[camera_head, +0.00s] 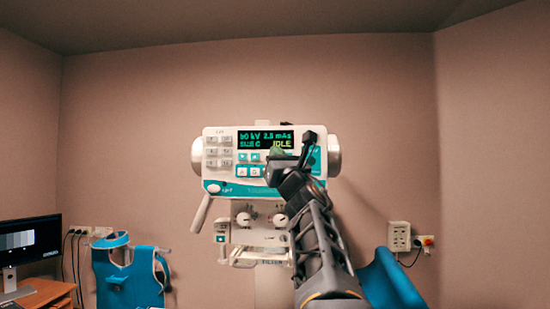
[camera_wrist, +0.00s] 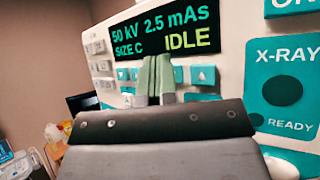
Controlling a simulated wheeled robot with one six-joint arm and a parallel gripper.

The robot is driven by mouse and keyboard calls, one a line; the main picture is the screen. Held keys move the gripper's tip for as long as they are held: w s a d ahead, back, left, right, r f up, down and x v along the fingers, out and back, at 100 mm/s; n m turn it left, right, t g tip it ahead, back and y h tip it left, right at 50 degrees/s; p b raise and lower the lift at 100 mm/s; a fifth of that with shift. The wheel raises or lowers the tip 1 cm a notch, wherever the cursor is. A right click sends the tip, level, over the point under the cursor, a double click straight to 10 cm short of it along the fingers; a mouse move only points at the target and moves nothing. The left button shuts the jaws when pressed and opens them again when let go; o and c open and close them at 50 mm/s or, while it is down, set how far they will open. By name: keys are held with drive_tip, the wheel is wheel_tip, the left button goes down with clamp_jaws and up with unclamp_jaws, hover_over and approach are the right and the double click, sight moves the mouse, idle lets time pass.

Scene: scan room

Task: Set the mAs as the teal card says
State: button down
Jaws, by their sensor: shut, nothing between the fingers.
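The white and teal X-ray control panel (camera_head: 217,168) faces me; in the wrist view its display (camera_wrist: 128,52) reads 50 kV, 2.5 mAs, SIZE C, IDLE. Teal arrow buttons (camera_wrist: 203,75) sit in a row under the display, with more buttons below, partly hidden by my gripper. My gripper (camera_wrist: 157,58) is shut and empty, its greenish fingertips overlapping the display's lower edge and the button row. In the head view my gripper (camera_head: 276,153) covers the panel's right-middle part. I cannot tell whether the fingertips touch the panel. I cannot make out a teal card with readable text.
A large X-RAY button with a READY mark (camera_wrist: 283,90) is close on the right. Two knobs (camera_head: 244,219) and a handle (camera_head: 201,214) are below the panel. A monitor (camera_head: 30,240) and a teal apron (camera_head: 128,275) stand at left; a wall outlet (camera_head: 399,236) is at right.

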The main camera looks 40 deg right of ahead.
drive_tip(key=shift+s+a+b, duration=0.45)
drive_tip(key=shift+s+a, duration=0.1)
drive_tip(key=shift+s, duration=0.05)
drive_tip(key=s+a+b, duration=0.1)
drive_tip(key=s+a, duration=0.2)
drive_tip(key=shift+s+a+b, duration=0.2)
drive_tip(key=shift+s+b, duration=0.1)
drive_tip(key=shift+b, duration=0.1)
drive_tip(key=shift+f, duration=0.1)
idle(0.8)
